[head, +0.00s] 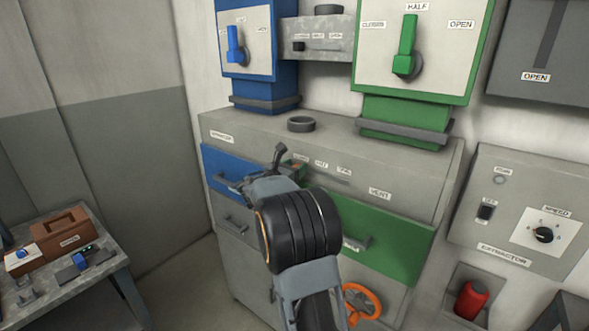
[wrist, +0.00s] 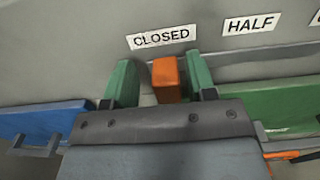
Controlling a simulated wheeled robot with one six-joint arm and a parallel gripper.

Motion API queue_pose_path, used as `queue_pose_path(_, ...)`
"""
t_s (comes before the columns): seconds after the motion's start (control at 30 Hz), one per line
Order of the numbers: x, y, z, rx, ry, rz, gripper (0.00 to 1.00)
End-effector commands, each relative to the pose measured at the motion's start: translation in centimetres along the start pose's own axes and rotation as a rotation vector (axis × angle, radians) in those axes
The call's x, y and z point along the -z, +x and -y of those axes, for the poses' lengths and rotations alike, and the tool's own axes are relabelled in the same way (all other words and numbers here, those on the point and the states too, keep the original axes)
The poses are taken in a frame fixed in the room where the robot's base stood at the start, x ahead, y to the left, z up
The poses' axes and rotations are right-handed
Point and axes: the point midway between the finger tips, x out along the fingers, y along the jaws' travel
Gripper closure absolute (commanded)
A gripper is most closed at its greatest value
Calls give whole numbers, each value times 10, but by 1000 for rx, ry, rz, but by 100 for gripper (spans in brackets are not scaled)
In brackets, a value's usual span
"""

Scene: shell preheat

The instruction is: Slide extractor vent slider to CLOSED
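The extractor vent slider's orange knob (wrist: 167,80) is in the wrist view, just below the CLOSED label (wrist: 161,37) and left of the HALF label (wrist: 250,24). My gripper (wrist: 163,82) has its two green fingers on either side of the knob. There is a gap at the left finger and a narrower one at the right, so it looks open around the knob. In the head view my gripper (head: 292,167) is at the left end of the slider track, and my wrist hides most of the knob.
A VENT label (head: 380,193) is right of the track. Below are a blue drawer (head: 222,166) and a green drawer (head: 395,242) with projecting handles. A dark ring (head: 301,124) lies on the cabinet top. A green lever (head: 406,45) stands above, upright at HALF.

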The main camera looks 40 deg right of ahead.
Motion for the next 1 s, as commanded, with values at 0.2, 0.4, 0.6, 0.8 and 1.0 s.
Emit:
queue_pose_path(0.2,1,0,1,3,-1,-1,49)
queue_pose_path(0.4,2,-23,0,-1,0,-1,49)
queue_pose_path(0.6,3,-65,0,-3,1,0,49)
queue_pose_path(0.8,2,-103,0,-3,1,0,49)
queue_pose_path(1.0,1,-127,0,-2,0,0,49)
